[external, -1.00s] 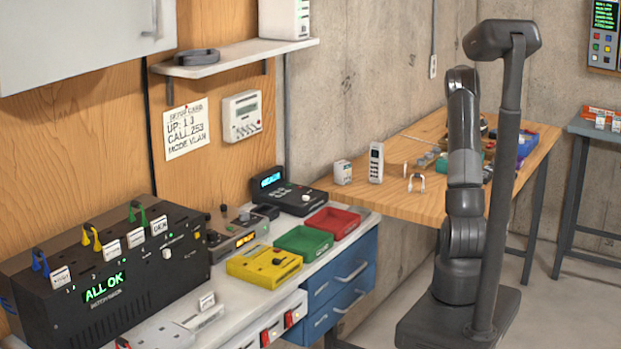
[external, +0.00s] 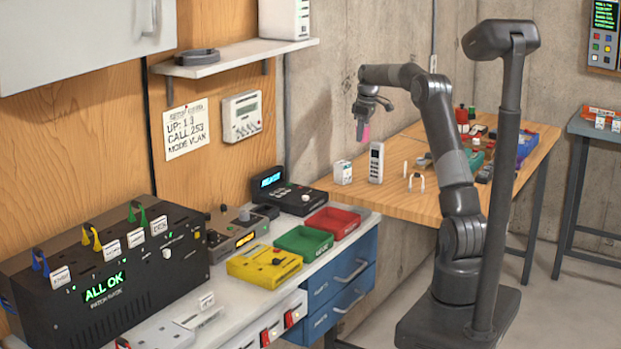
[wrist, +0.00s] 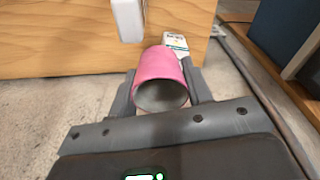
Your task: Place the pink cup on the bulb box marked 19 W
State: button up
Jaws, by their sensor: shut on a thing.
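The pink cup (external: 366,132) is in my gripper (external: 361,130), held in the air above the left end of the wooden table. In the wrist view the cup (wrist: 158,64) sits between the two fingers of my gripper (wrist: 160,84), its open mouth facing the camera. A small white box (external: 343,172) stands on the table's left end, below and left of the cup. In the wrist view this box (wrist: 176,41) shows just beyond the cup, partly hidden by it. Its print is too small to read, so I cannot confirm the 19 W mark.
A white handset-like device (external: 376,163) stands upright just right of the white box. A small white-pronged item (external: 416,181) is farther right on the wooden table (external: 400,203). The table's right part is cluttered. A workbench with red (external: 333,222) and green trays lies in front.

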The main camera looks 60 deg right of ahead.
send_over(341, 162)
jog(key=f, duration=0.4)
jog(key=shift+s+a, duration=0.1)
jog(key=shift+s, duration=0.3)
jog(key=shift+f, duration=2)
jog(key=shift+f, duration=0.1)
jog(key=o, duration=1)
jog(key=shift+c, duration=0.2)
